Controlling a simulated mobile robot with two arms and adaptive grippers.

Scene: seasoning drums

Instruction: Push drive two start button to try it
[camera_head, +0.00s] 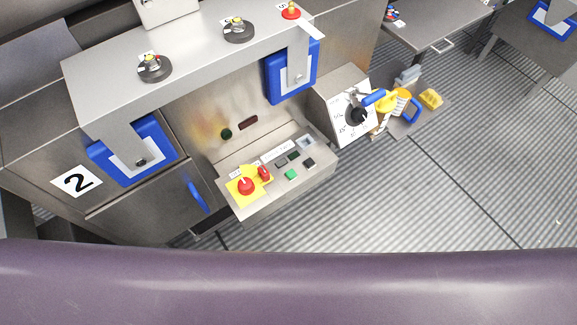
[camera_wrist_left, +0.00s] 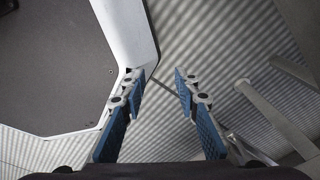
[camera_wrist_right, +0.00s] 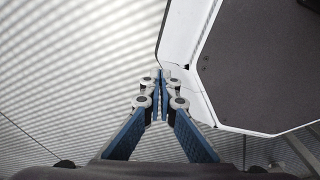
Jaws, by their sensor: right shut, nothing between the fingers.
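In the head view a grey control box (camera_head: 262,204) stands at the front of the steel machine. Its sloped top has a green button (camera_head: 291,174), a black button (camera_head: 309,163) beside it, small dark displays, a red knob (camera_head: 264,172) and a red mushroom button (camera_head: 246,186) on a yellow plate. The labels are too small to read. My left gripper (camera_wrist_left: 161,76) is open and empty over the ribbed floor. My right gripper (camera_wrist_right: 161,74) is shut and empty. Neither gripper shows in the head view.
A dial box (camera_head: 345,115) with a blue handle stands right of the control box. Yellow and white containers (camera_head: 400,102) are beyond it. Blue-framed flaps (camera_head: 292,72) hang above the box. A steel table (camera_head: 440,27) is at the back. The ribbed floor (camera_head: 480,150) at right is clear.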

